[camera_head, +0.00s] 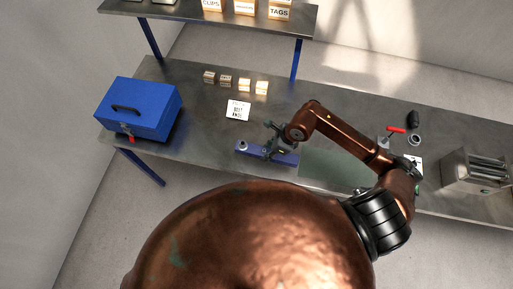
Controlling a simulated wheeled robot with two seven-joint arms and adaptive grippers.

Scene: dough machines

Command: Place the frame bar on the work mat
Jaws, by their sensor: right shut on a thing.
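The frame bar (251,150) is a blue bar with a round grey piece at its left end. It lies level at the table's front edge, just left of the work mat. My right gripper (275,148) is shut on the bar near its middle and hides part of it. I cannot tell whether the bar touches the table. The work mat (335,168) is a flat grey-green sheet to the right of the bar, partly hidden by my right arm. My left gripper is not in view.
A blue toolbox (140,108) stands at the table's left end. A white card (238,110) and several small blocks (226,80) are behind the bar. A red-handled tool (396,129), a dark ring (415,139) and a metal machine (474,172) are at the right. A shelf (222,14) is above.

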